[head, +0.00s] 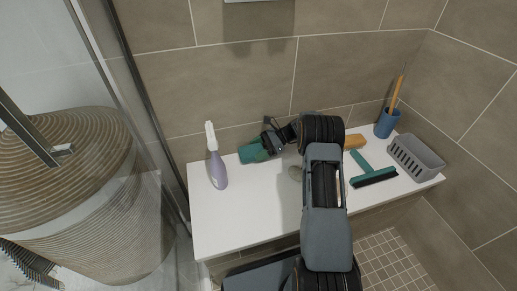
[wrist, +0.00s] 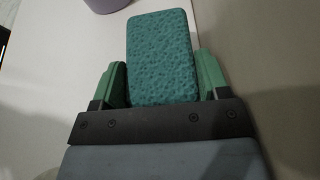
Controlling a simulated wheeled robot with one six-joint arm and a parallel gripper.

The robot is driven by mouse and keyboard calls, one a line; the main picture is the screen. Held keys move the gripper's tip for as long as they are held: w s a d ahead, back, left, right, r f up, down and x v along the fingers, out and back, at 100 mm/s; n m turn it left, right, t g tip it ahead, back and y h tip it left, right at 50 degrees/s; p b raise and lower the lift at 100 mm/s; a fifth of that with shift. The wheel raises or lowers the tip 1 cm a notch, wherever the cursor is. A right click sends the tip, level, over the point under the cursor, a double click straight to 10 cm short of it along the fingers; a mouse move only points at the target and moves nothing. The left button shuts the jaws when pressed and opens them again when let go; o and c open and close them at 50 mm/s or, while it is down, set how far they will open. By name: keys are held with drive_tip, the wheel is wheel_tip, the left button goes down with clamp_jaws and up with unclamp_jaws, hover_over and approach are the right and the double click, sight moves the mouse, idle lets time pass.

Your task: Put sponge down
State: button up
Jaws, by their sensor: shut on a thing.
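The sponge (wrist: 160,58) is a teal, pitted block. In the wrist view it sits between the two green fingers of my gripper (wrist: 160,82), which is shut on it. In the head view the sponge (head: 250,153) shows at the back left part of the white bench (head: 232,228), close to the tiled wall. My gripper (head: 266,143) reaches it from the right. I cannot tell whether the sponge touches the bench top.
A purple-handled brush (head: 217,172) stands left of the sponge. A teal squeegee (head: 373,177), an orange-brown block (head: 354,141), a grey basket (head: 415,158) and a blue cup (head: 386,123) are on the right. The bench's front left is clear. A glass panel edge borders the left.

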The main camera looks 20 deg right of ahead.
drive_tip(key=shift+f, duration=0.65)
idle(0.3)
drive_tip(key=o, duration=1)
drive_tip(key=shift+r, duration=0.1)
drive_tip(key=p+v, duration=0.3)
drive_tip(key=v, duration=1.1)
drive_tip(key=s+a+r+n+h+p, duration=0.2)
drive_tip(key=s+a+r+p, duration=0.15)
drive_tip(key=r+p, duration=0.45)
drive_tip(key=s+a+r+n+h+p, duration=0.2)
drive_tip(key=a+r+n+h+p, duration=0.15)
drive_tip(key=r, duration=0.85)
drive_tip(key=s+a+r+n+h+p, duration=0.25)
drive_tip(key=a+r+p, duration=0.2)
drive_tip(key=r, duration=0.55)
drive_tip(key=s+a+r+n+t+h+p, duration=0.1)
drive_tip(key=s+r+n+p, duration=0.2)
drive_tip(key=s+r+p, duration=0.2)
drive_tip(key=s+a+r+n+t+h+p, duration=0.1)
drive_tip(key=s+r+n+h+p, duration=0.1)
drive_tip(key=s+r+p, duration=0.4)
drive_tip(key=s+a+r+n+t+h+p, duration=0.1)
drive_tip(key=s+a+r+n+h+p, duration=0.1)
drive_tip(key=s+r+n+p, duration=0.3)
drive_tip(key=shift+s+a+r+t+p, duration=0.15)
drive_tip(key=shift+s+r, duration=0.25)
drive_tip(key=shift+s, duration=0.55)
drive_tip(key=shift+s+d+r+t+p, duration=0.1)
drive_tip(key=shift+s+r+t+p, duration=0.2)
drive_tip(key=shift+s, duration=0.65)
